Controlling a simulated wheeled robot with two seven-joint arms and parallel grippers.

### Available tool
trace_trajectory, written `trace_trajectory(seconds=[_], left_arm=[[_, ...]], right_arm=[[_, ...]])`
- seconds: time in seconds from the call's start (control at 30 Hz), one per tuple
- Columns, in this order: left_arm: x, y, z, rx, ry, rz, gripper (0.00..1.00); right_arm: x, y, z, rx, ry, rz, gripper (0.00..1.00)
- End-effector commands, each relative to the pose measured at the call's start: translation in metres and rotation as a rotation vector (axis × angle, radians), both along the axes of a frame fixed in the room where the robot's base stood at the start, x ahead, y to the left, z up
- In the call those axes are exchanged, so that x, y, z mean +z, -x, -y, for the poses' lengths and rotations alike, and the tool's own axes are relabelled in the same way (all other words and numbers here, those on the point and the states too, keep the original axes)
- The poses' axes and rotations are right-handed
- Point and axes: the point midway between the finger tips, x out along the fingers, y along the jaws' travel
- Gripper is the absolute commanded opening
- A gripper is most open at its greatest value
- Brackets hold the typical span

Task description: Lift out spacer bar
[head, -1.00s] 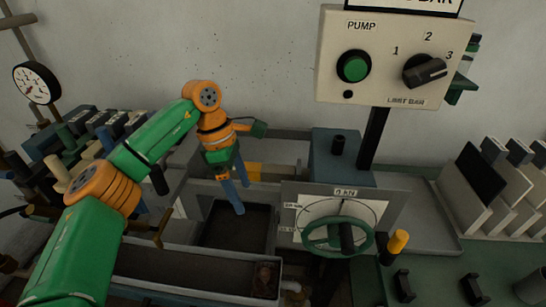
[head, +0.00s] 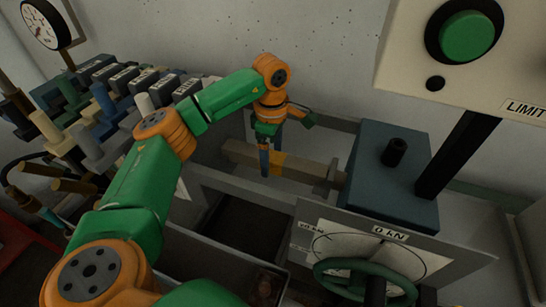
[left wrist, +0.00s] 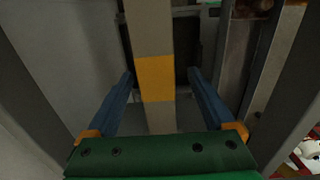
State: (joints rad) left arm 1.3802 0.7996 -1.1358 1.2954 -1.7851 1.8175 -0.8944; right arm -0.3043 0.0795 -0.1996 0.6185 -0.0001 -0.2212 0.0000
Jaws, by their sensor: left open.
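The spacer bar (head: 310,173), a grey-beige bar with a yellow band, lies lengthwise in the grey trough of the press, its right end toward the blue-grey block. My left gripper (head: 270,163) is over the bar at the yellow band, its blue fingers pointing down. In the left wrist view the bar (left wrist: 152,40) runs between the two open fingers (left wrist: 161,78), with a gap visible on each side. The bar is not gripped. My right gripper is not in view.
The blue-grey block (head: 385,175) and a green handwheel (head: 340,270) below a 0 kN dial stand to the right. The control panel (head: 480,60) hangs above right. A rack of labelled blocks (head: 110,95) is at left. A dark open bin (head: 245,230) lies in front.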

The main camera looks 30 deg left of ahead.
Motion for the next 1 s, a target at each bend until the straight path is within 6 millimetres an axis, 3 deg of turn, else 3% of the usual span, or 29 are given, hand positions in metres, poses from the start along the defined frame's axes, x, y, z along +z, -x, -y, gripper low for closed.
trace_trajectory(seconds=[0.23,0.27,0.57,1.0], left_arm=[[-0.0060,0.0002,0.0001,0.000,0.000,0.000,0.88],[-0.0060,0.0001,0.0002,0.000,0.001,0.000,0.82],[-0.0057,0.0001,0.0002,0.000,0.001,0.000,0.01],[-0.0036,-0.0004,0.0004,0.000,0.001,0.002,0.00]], right_arm=[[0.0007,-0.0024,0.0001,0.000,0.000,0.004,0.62],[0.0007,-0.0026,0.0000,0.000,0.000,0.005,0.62],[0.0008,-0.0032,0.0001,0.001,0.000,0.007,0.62],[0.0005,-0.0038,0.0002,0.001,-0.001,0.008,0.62]])
